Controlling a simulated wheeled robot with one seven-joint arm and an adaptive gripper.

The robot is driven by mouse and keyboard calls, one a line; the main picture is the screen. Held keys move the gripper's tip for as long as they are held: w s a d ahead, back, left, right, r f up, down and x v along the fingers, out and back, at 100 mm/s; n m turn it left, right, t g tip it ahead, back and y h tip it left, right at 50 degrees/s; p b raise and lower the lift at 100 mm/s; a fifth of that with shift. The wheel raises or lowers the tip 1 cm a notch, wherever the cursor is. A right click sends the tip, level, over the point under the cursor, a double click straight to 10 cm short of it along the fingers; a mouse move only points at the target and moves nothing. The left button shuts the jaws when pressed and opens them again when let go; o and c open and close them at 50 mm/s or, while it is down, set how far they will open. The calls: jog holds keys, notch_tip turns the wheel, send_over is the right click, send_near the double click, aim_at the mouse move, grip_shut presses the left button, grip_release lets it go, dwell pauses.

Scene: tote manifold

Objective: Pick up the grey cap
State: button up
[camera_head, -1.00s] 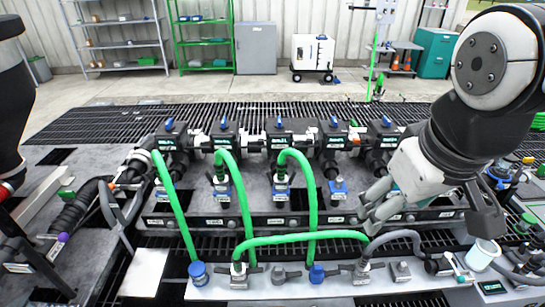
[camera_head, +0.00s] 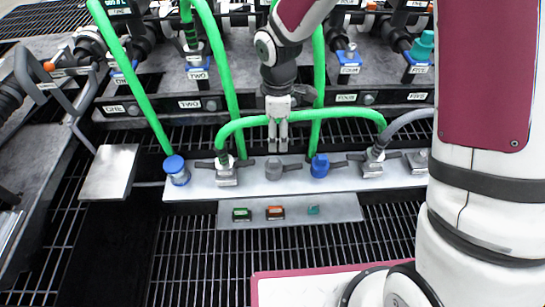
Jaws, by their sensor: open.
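The grey cap (camera_head: 274,168) is a dark grey round piece with a side handle, seated on the long pale plate (camera_head: 335,180) between a hose coupling and a blue cap. My gripper (camera_head: 278,149) points straight down just above it. Its jaws are open and empty, the fingers seen nearly edge-on. The gap between fingertips and cap looks small; I cannot tell whether they touch. The green hose arching across passes by the fingers, and I cannot tell whether it touches them.
Blue caps (camera_head: 176,170) and (camera_head: 320,166) sit on the same plate. Hose couplings (camera_head: 225,169) and (camera_head: 371,160) stand close on either side. Green hoses (camera_head: 138,85) rise to the manifold behind. A lower panel (camera_head: 290,208) with small buttons and open grating lie in front.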

aim_at(274, 165)
jog(key=f, duration=0.1)
jog(key=a+f, duration=0.1)
jog(key=f, duration=0.1)
jog(key=shift+n, duration=0.3)
notch_tip(274, 165, down, 13)
jog(key=b, duration=0.6)
jog(key=shift+w+f, duration=0.1)
jog(key=c, duration=1.3)
